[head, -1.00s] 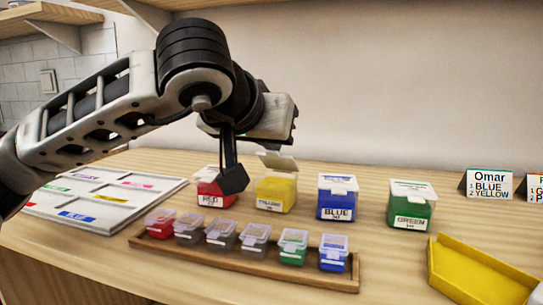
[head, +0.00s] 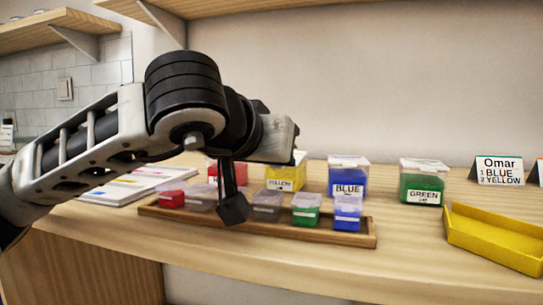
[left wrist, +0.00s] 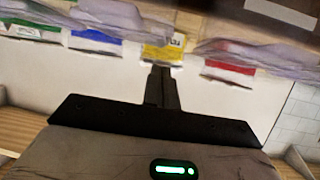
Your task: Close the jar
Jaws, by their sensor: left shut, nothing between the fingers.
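The yellow jar (head: 285,178) stands in the back row. A pale lid edge (head: 299,157) shows above it, partly behind my arm; its exact angle is hard to tell. The red jar (head: 212,172), blue jar (head: 348,178) and green jar (head: 421,185) stand in the same row; the blue and green lids look down. My left gripper (head: 233,208) is shut and empty, pointing down in front of the row, over the small boxes. In the left wrist view its fingers (left wrist: 162,88) are together, with the blurred yellow jar (left wrist: 163,50) beyond them. My right gripper is not in view.
A wooden tray (head: 255,228) in front holds several small lidded boxes, one hidden behind my fingers. A white board (head: 115,190) lies left. A yellow tray (head: 492,240) and name card (head: 499,170) are right. Shelves hang above.

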